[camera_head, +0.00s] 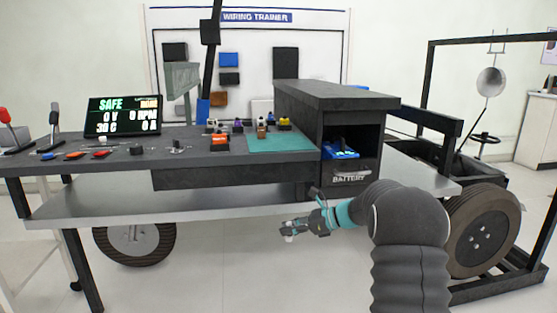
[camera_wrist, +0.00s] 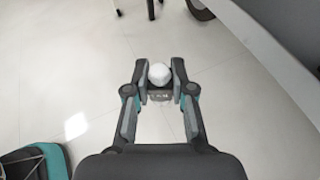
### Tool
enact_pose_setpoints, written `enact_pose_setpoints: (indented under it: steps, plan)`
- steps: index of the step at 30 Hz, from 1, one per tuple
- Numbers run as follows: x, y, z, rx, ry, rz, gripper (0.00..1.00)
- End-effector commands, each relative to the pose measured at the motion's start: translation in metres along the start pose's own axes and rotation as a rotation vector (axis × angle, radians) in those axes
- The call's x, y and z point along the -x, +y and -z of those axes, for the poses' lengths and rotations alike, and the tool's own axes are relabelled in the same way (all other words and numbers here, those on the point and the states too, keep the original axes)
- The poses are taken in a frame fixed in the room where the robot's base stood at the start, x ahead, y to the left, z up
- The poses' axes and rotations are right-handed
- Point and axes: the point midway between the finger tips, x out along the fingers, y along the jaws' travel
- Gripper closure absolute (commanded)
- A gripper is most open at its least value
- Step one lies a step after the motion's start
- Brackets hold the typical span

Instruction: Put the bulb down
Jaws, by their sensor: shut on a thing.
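My gripper (camera_head: 296,229) is in front of the bench and lower than its top, in the head view. It is shut on the bulb (camera_head: 289,238), a small white thing at the fingertips. In the wrist view my gripper (camera_wrist: 160,84) has its two fingers on either side of the bulb (camera_wrist: 160,73). The bulb's white rounded top faces the camera, with a dark grey part below it. Pale floor lies beneath the bulb, and nothing touches it but the fingers.
The bench top (camera_head: 130,163) carries a screen (camera_head: 123,116), a green mat (camera_head: 282,142) with small coloured parts near it, and a dark cabinet (camera_head: 345,98) with a blue battery (camera_head: 341,149). A grey shelf (camera_head: 120,207) runs below. A wheel (camera_head: 482,238) stands at right.

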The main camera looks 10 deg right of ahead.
Motion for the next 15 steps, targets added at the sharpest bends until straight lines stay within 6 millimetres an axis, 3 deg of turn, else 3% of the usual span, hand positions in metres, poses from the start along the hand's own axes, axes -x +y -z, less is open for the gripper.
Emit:
enact_pose_setpoints:
  steps: [1, 6, 12, 15]
  plan:
    - [0.008, -0.007, -0.029, 0.017, -0.001, -0.005, 1.0]
    - [0.035, -0.014, -0.115, 0.022, -0.001, -0.022, 1.0]
    - [0.067, -0.008, -0.203, 0.013, -0.002, -0.011, 1.0]
    - [0.081, -0.002, -0.235, 0.003, -0.001, 0.004, 1.0]
